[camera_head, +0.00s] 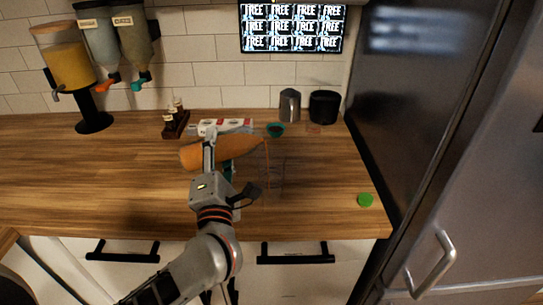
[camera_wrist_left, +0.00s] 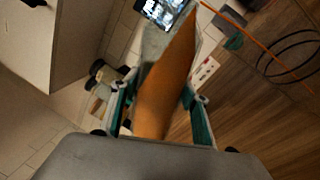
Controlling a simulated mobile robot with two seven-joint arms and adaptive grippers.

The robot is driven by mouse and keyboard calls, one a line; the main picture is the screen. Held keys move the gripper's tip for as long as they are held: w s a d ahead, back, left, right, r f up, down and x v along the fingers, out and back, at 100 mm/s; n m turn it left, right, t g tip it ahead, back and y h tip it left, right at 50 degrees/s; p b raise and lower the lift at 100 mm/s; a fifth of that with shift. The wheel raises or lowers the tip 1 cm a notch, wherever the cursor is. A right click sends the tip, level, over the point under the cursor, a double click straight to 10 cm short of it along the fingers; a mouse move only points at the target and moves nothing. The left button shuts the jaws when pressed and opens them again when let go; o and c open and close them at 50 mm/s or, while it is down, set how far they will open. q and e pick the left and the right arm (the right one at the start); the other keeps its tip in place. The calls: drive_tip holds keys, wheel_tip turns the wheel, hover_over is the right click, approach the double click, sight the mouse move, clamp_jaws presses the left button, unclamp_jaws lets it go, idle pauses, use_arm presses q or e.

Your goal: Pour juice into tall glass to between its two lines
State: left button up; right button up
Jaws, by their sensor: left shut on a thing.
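My left gripper (camera_head: 212,152) is shut on a clear bottle of orange juice (camera_head: 238,146), held tilted almost flat above the counter with its mouth to the right. In the left wrist view the bottle (camera_wrist_left: 168,85) lies between the two teal-edged fingers (camera_wrist_left: 160,112). A thin orange stream runs from its mouth down toward the tall glass (camera_head: 276,174), which is faint and transparent, upright on the counter. Dark rings of the glass (camera_wrist_left: 290,56) show in the left wrist view. I cannot make out the juice level in it. My right gripper is not in view.
A green cap (camera_head: 365,200) lies at the counter's right. Behind are a white carton (camera_head: 225,126), a small bottle rack (camera_head: 176,120), a teal cup (camera_head: 275,130), a metal pitcher (camera_head: 290,105) and a black canister (camera_head: 324,107). A dark fridge side (camera_head: 415,130) bounds the right.

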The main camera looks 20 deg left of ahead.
use_arm(q)
drive_tip(key=shift+r+m, duration=0.35)
drive_tip(key=shift+m, duration=0.05)
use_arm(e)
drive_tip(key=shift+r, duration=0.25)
use_arm(q)
drive_tip(key=shift+r+m+p, duration=0.3)
drive_tip(key=shift+p, duration=0.65)
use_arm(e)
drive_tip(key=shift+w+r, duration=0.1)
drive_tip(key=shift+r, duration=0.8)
use_arm(q)
drive_tip(key=shift+d+r+m+p, duration=0.15)
drive_tip(key=shift+m+p, duration=0.15)
drive_tip(key=shift+p, duration=0.25)
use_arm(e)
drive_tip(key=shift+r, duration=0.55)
use_arm(q)
drive_tip(key=shift+r, duration=0.1)
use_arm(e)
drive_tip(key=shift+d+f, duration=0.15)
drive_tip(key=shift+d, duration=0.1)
use_arm(q)
drive_tip(key=shift+d+h+p, duration=0.1)
drive_tip(key=shift+h+p, duration=0.2)
drive_tip(key=shift+p, duration=0.2)
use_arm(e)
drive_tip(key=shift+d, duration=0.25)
